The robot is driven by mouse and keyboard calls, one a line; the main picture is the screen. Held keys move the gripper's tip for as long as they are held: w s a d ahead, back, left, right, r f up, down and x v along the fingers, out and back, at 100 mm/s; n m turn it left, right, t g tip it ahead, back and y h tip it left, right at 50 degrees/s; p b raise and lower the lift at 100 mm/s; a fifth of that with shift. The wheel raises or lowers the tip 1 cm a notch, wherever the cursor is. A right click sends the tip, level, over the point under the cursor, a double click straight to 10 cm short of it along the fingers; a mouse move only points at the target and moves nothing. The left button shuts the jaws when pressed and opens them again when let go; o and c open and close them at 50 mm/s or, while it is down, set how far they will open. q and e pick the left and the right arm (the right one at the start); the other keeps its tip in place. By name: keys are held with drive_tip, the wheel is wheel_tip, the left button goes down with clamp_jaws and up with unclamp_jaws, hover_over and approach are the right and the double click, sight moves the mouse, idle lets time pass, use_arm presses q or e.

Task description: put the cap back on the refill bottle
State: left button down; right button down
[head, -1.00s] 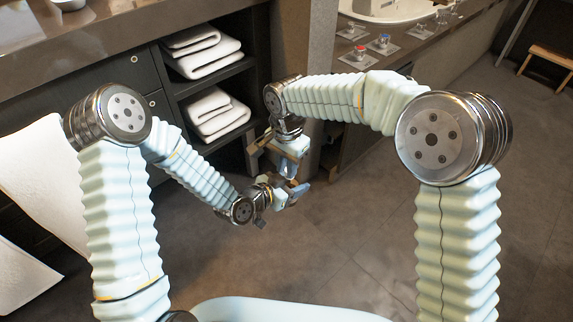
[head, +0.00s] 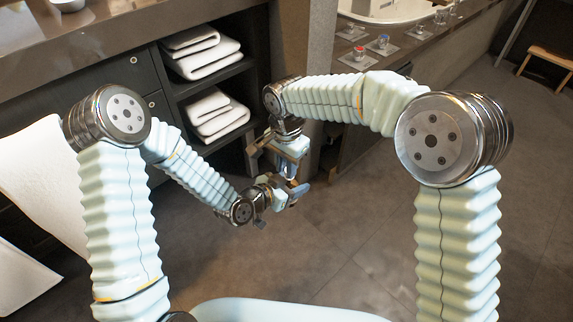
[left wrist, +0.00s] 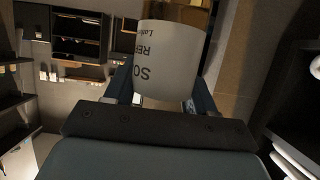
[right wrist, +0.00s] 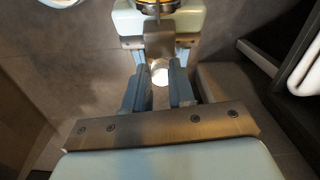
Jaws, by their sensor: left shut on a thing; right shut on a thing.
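The refill bottle (left wrist: 170,62) fills the top middle of the left wrist view. My right gripper (head: 288,170) is just above the left one in the head view. In the right wrist view its fingers are shut on a small whitish round thing, seemingly the cap (right wrist: 160,73), with my left gripper beyond it. The bottle's top is out of the left wrist view, and I cannot tell whether cap and bottle touch.
Both grippers are over open floor, in front of a dark shelf unit (head: 250,104) with folded white towels (head: 205,53). A wooden stool (head: 551,56) is far right.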

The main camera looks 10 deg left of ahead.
drive_tip(key=shift+s+f, duration=0.15)
drive_tip(key=shift+f, duration=0.5)
idle(0.3)
drive_tip(key=c, duration=1.3)
unclamp_jaws()
drive_tip(key=shift+o, duration=0.2)
drive_tip(key=shift+r, duration=2.2)
drive_tip(key=c, duration=0.3)
